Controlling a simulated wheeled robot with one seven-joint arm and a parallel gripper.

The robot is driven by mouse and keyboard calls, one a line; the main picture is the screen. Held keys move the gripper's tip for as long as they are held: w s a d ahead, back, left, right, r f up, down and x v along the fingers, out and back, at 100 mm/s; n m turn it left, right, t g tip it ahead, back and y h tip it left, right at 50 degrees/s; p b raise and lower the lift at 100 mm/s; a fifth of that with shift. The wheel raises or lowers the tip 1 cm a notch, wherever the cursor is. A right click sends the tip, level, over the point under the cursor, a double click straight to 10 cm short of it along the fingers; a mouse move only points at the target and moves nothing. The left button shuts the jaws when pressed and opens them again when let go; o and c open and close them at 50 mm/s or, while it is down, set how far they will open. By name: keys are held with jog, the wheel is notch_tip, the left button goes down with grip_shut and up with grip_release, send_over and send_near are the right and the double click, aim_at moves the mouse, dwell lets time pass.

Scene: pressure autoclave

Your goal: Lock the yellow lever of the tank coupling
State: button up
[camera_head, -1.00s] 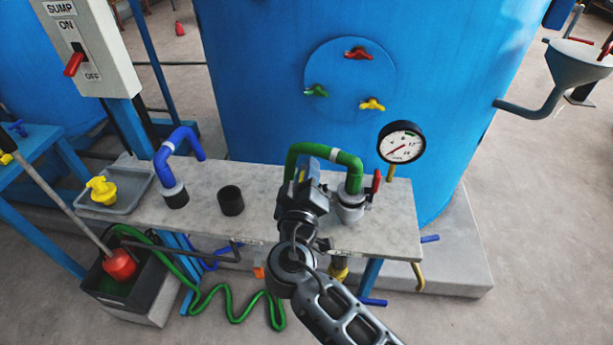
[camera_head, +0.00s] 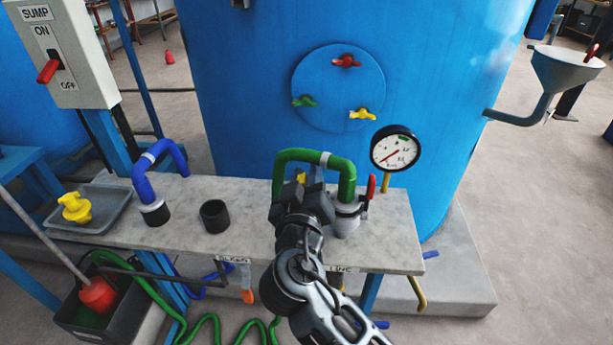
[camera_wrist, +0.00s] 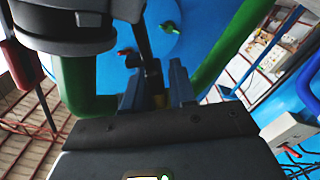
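The tank coupling (camera_head: 346,220) is a grey fitting on the bench under the right leg of the green hose (camera_head: 347,180). A red lever (camera_head: 371,186) stands upright on its right side. In the wrist view, the coupling (camera_wrist: 75,35) is the dark body at top left. A dark bar with a yellowish part, seemingly the yellow lever (camera_wrist: 152,72), reaches from it between my fingertips. My gripper (camera_wrist: 157,88) is open around this bar, with a finger on each side. Contact is unclear. In the head view, my gripper (camera_head: 300,185) hides the coupling's left side.
The gauge (camera_head: 395,148) stands right behind the coupling. A black socket (camera_head: 214,216) and a blue hose (camera_head: 150,180) stand left on the bench (camera_head: 400,235). The blue tank (camera_head: 250,90) behind carries red, green and yellow handles. A tray (camera_head: 108,215) holds a yellow cap.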

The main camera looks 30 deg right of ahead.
jog(key=shift+o, duration=1)
jog(key=shift+r, duration=0.1)
